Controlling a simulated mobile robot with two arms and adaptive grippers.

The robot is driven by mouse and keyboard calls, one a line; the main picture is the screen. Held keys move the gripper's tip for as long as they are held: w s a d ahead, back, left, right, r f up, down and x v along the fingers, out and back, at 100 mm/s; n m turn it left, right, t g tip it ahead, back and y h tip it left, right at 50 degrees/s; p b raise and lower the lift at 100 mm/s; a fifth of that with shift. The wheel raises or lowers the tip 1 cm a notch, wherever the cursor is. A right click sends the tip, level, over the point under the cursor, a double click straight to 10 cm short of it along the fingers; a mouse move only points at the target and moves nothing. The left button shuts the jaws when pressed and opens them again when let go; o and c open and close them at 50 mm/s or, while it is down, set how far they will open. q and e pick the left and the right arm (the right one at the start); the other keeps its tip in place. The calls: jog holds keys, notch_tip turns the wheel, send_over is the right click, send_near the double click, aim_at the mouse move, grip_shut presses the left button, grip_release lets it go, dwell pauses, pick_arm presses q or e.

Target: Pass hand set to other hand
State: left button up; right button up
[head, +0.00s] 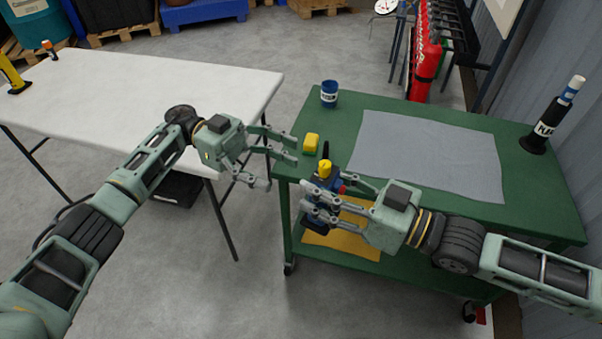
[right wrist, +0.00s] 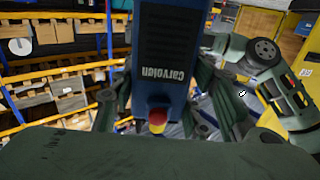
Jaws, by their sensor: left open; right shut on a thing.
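The hand set (head: 329,184) is a blue handheld radio with a yellow top, a short black antenna and a red part on its side. My right gripper (head: 318,200) is shut on it and holds it upright near the left front edge of the green cart. In the right wrist view the blue hand set (right wrist: 168,60) fills the middle between the fingers, with lettering and a red and yellow knob showing. My left gripper (head: 282,172) is open and empty, just left of the hand set and apart from it, fingers pointing towards it.
A white table (head: 150,90) stands at left. Red extinguishers (head: 424,65) hang behind the cart.

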pick_arm(q)
jog(key=x, duration=1.1)
pick_arm(e)
jog(key=shift+r, duration=0.1)
pick_arm(q)
jog(key=shift+c, duration=0.6)
jog(key=c, duration=1.5)
jog(key=shift+r, duration=0.1)
jog(key=shift+c, duration=0.2)
pick_arm(e)
jog(key=o, duration=1.6)
jog(key=shift+o, duration=0.2)
